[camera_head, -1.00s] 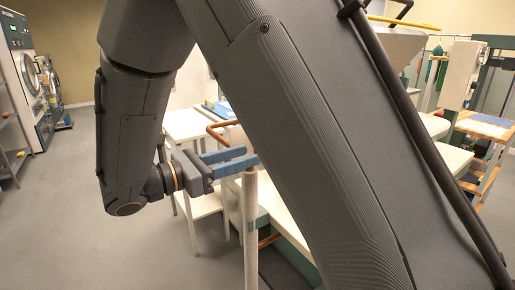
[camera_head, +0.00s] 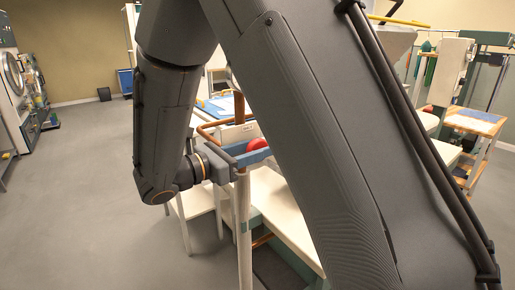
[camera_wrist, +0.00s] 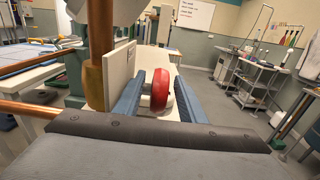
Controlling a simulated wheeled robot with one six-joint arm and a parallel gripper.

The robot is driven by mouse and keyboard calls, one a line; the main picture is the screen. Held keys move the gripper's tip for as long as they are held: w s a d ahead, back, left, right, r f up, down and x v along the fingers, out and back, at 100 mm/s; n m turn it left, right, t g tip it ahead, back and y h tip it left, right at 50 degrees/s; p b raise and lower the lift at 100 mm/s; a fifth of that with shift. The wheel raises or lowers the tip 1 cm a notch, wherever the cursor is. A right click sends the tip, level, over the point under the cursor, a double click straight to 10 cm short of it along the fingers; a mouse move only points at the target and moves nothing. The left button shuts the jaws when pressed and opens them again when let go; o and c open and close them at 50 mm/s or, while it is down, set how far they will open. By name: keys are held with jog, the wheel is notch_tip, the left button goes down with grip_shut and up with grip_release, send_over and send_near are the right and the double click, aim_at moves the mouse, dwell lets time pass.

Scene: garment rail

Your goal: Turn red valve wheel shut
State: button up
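The red valve wheel (camera_wrist: 160,90) is seen nearly edge-on in the wrist view, on a white mount beside an upright pale panel (camera_wrist: 118,74). My gripper (camera_wrist: 160,97) is open, with one blue finger on each side of the wheel. The left finger appears clear of the wheel; the right one is very close, and I cannot tell whether it touches. In the head view the wheel (camera_head: 257,144) shows as a small red piece by the blue fingers (camera_head: 250,157), partly hidden by them and my arm.
A copper pipe (camera_wrist: 93,85) rises just left of the panel, and another pipe (camera_wrist: 30,108) runs level at the left. A white post (camera_head: 243,230) stands below my gripper in the head view. A cart (camera_wrist: 250,78) stands at the right. Open floor (camera_head: 90,200) lies left.

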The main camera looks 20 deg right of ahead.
grip_shut()
jog(key=shift+r+p, duration=0.15)
jog(key=shift+p, duration=0.4)
jog(key=y+p, duration=0.1)
jog(key=p, duration=0.1)
jog(key=g+y+p, duration=0.1)
jog(key=y+p, duration=0.1)
jog(key=shift+s+d+r+p, duration=0.1)
jog(key=shift+r+p, duration=0.1)
jog(key=shift+p, duration=0.1)
jog(key=g+y+p, duration=0.1)
jog(key=y+p, duration=0.2)
jog(key=p, duration=0.2)
jog(key=shift+d, duration=0.1)
jog(key=y+p, duration=0.1)
jog(key=p, duration=0.1)
jog(key=g+y+p, duration=0.1)
jog(key=y+p, duration=0.2)
jog(key=p, duration=0.2)
jog(key=shift+f, duration=0.25)
jog(key=shift+f+g+y+p, duration=0.2)
jog(key=shift+g+y+p, duration=0.2)
jog(key=shift+y+p, duration=0.35)
